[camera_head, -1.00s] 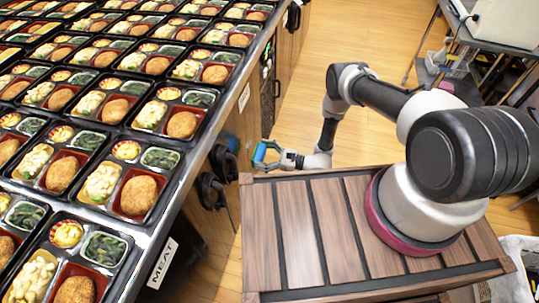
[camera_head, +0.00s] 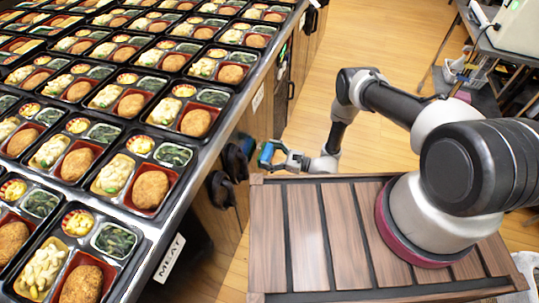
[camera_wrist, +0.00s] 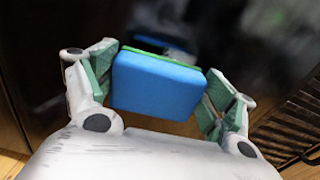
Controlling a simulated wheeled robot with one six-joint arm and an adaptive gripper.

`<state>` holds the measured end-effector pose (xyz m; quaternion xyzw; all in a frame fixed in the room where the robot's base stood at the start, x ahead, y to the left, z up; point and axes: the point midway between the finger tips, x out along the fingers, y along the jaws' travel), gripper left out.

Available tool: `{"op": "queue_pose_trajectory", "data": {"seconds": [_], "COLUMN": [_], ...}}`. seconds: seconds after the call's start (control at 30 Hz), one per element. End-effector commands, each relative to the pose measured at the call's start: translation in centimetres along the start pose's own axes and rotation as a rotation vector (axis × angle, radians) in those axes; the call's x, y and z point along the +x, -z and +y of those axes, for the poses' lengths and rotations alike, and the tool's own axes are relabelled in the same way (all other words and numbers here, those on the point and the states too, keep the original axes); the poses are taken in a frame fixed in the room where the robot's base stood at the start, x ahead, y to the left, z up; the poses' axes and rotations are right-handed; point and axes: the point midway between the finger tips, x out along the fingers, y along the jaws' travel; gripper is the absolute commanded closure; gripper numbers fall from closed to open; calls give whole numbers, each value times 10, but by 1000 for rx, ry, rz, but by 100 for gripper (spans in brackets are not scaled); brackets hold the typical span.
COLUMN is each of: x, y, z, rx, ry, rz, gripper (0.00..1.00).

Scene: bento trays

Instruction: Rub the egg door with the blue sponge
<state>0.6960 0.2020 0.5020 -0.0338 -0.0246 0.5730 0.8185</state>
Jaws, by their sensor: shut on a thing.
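My gripper (camera_head: 272,157) is shut on the blue sponge (camera_head: 266,154), low beside the counter's front. In the wrist view the sponge (camera_wrist: 157,85) sits between the two fingers of my gripper (camera_wrist: 158,88), its blue face towards the camera and a green layer along its far edge. Cabinet doors run under the counter, but no label reading egg can be made out. A white label (camera_head: 258,98) farther along the counter edge is too small to read. Beyond the sponge the wrist view is dark and blurred; I cannot tell whether the sponge touches a door.
The counter carries rows of filled bento trays (camera_head: 150,190). A label reading MEAT (camera_head: 169,258) is on its near edge. Black knob-like parts (camera_head: 236,160) stick out from the cabinet front close to the sponge. Open wooden floor (camera_head: 350,40) lies behind my arm.

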Motion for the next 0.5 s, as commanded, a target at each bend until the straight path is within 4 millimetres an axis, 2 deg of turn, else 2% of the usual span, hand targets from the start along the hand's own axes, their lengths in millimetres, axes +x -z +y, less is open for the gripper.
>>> {"op": "queue_pose_trajectory", "data": {"seconds": [0.5], "x": [11], "y": [0], "z": [0], "rx": [0], "ry": [0], "rz": [0], "gripper": [38]}}
